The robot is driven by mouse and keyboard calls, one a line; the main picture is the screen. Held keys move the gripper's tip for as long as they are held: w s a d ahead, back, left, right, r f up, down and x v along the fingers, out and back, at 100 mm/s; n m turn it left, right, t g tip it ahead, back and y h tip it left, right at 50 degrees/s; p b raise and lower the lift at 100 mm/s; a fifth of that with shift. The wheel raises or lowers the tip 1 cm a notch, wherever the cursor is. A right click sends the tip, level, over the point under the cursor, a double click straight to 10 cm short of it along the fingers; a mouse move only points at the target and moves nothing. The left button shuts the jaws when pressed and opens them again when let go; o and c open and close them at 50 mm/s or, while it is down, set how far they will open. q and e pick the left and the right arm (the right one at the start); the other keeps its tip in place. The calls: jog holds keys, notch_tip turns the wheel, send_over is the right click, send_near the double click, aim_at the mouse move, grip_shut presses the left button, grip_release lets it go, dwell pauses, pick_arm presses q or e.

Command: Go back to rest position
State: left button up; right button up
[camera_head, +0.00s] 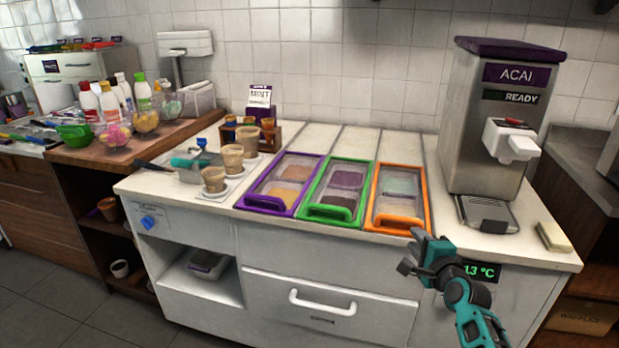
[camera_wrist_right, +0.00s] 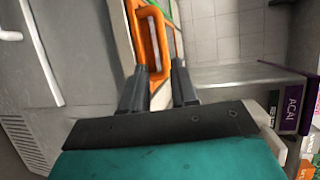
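My right gripper (camera_head: 411,252) is in front of the white counter, just below and in front of the orange-framed topping container (camera_head: 402,224). The gripper looks apart from the handle. My left gripper is not in view.
Purple (camera_head: 267,203) and green (camera_head: 327,212) topping containers sit beside the orange one on the counter (camera_head: 330,137). The acai machine (camera_head: 470,130) stands at right. Paper cups (camera_head: 232,158) stand at left. A drawer handle (camera_head: 322,303) sticks out below.

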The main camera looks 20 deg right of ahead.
jog(key=s+a+f+n+g+y, duration=0.1)
jog(key=s+a+f+n+y, duration=0.1)
jog(key=s+a+f+n, duration=0.2)
jog(key=s+a+f+n+g+y, duration=0.2)
jog(key=s+a+f+n, duration=0.3)
jog(key=s+a+n, duration=0.3)
jog(key=s+a+f+n+g+y, duration=0.1)
jog(key=s+a+f+n, duration=0.4)
jog(key=a+n, duration=0.8)
jog(key=s+a+y, duration=0.1)
jog(key=a, duration=0.4)
jog(key=shift+y, duration=0.4)
